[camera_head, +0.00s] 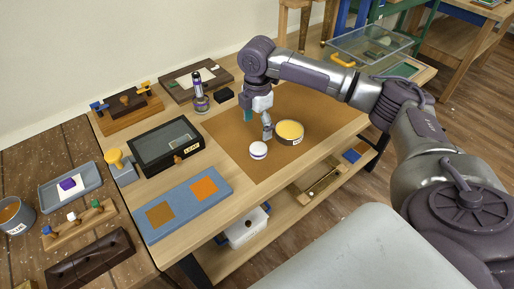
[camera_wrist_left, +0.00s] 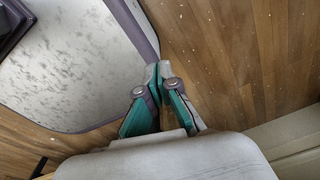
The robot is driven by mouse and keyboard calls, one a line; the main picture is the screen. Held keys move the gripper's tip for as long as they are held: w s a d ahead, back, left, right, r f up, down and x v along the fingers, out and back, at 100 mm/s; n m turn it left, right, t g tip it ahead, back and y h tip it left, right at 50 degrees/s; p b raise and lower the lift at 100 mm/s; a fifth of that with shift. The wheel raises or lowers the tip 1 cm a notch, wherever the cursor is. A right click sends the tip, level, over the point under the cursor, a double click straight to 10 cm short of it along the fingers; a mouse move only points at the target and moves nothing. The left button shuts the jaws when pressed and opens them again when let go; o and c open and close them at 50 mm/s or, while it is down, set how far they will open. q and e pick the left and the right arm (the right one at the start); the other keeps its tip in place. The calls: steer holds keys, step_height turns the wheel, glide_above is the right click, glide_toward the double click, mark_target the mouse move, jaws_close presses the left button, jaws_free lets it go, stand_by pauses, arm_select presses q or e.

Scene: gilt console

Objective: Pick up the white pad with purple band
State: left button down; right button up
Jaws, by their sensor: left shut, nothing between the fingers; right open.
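The white pad with purple band (camera_head: 258,150) is a small round white piece with a thin purple stripe around it. It sits on the brown mat (camera_head: 240,153) on the table in the head view. My right gripper (camera_head: 258,126) is open and empty above and behind the pad, apart from it, with its fingers pointing down. My left gripper (camera_wrist_left: 158,72) shows only in the left wrist view, shut and empty, with teal fingers over a wood floor. The pad is not in that view.
A dark glass-lidded box (camera_head: 160,146) and a blue board (camera_head: 176,218) with orange squares lie left. The mat in front of the pad is clear.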

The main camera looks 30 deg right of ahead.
mark_target(258, 147)
step_height(258, 147, down, 3)
steer(key=shift+r, duration=0.1)
steer(key=shift+f, duration=0.6)
steer(key=f, duration=0.3)
steer(key=f+p, duration=0.1)
steer(key=shift+s+f, duration=0.15)
steer(key=shift+s, duration=0.2)
steer(key=shift+f, duration=0.25)
steer(key=shift+c, duration=0.5)
arm_select(q)
steer(key=shift+w+r, duration=0.2)
steer(key=shift+r, duration=0.3)
arm_select(e)
steer(key=c, duration=0.9)
